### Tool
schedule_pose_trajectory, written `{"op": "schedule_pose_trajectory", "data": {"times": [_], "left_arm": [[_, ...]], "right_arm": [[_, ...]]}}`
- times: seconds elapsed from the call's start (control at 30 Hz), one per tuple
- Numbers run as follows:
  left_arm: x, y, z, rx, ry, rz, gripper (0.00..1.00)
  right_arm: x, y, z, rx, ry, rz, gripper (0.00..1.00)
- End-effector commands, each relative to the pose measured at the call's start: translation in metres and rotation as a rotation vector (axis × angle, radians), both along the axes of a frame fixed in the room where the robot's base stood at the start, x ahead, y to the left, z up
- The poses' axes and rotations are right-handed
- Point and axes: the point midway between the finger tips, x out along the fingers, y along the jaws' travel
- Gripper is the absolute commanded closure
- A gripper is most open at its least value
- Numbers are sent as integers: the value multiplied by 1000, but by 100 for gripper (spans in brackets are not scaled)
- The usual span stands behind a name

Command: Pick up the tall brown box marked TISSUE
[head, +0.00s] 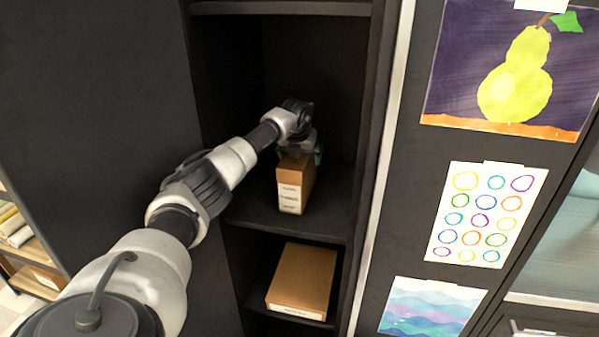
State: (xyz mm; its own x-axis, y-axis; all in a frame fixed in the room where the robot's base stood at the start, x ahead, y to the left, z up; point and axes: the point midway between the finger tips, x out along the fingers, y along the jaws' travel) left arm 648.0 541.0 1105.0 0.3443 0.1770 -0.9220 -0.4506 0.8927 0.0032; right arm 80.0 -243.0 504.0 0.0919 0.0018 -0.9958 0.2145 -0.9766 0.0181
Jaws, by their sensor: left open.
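A tall brown box (292,192) stands upright on the middle shelf of a dark cabinet. It has a white label on its front, with print too small to read surely. My left arm reaches in from the left, and my left gripper (300,152) is over the top of this box. The gripper is open, with its fingers at the box's upper end; I cannot tell whether they touch it. The hand hides part of the box's top. My right gripper is not in view.
A flat brown box (304,277) lies on the shelf below. The cabinet's side walls and the upper shelf (280,8) bound the space around my arm. The middle shelf (325,222) is clear beside the tall box. Paper pictures hang on the panel at right.

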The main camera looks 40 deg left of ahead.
Motion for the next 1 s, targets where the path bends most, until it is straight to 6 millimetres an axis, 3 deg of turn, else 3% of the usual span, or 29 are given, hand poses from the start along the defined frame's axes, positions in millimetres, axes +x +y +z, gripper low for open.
{"op": "schedule_pose_trajectory", "data": {"times": [0.17, 0.6, 1.0], "left_arm": [[-1, 1, -3, 0, 2, 2, 0], [-1, 1, -5, 0, 2, 1, 2], [-1, 1, -5, 0, 1, 1, 63]], "right_arm": [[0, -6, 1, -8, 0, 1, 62], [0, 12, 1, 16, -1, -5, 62], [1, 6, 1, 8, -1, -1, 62]]}}
